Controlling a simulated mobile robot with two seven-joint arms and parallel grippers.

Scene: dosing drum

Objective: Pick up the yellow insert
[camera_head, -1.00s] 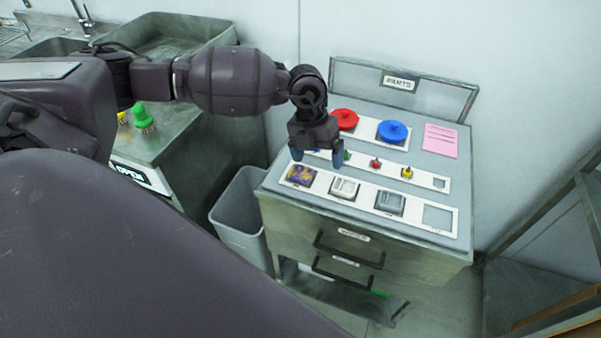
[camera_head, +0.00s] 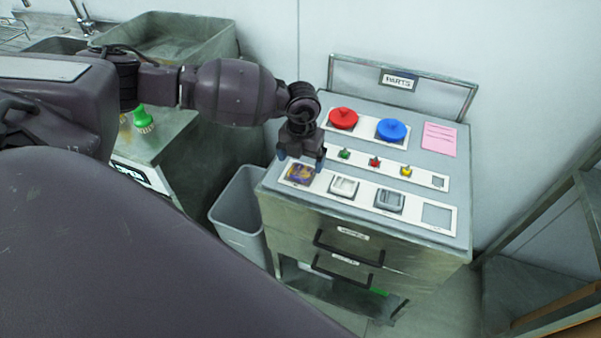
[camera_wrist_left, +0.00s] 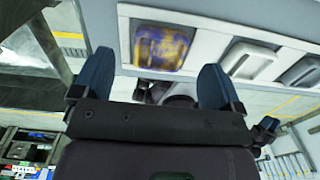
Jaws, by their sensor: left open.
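A square yellow-and-purple block (camera_head: 300,174) sits in the leftmost place of the front white strip on the cabinet top. It also shows in the left wrist view (camera_wrist_left: 162,47), beyond and between the fingertips. A small yellow knob-like piece (camera_head: 406,171) stands in the middle strip, to the right of a red one. My left gripper (camera_head: 301,160) is open and empty, over the left end of the cabinet top by the yellow-and-purple block. In the left wrist view both blue fingers (camera_wrist_left: 156,70) are spread. My right gripper is not in view.
White (camera_head: 343,187) and grey (camera_head: 389,201) square blocks sit to the right in the front strip. Red (camera_head: 343,119) and blue (camera_head: 391,130) round pieces stand behind. A grey bin (camera_head: 240,217) stands left of the cabinet. A PARTS sign (camera_head: 398,80) is at the back.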

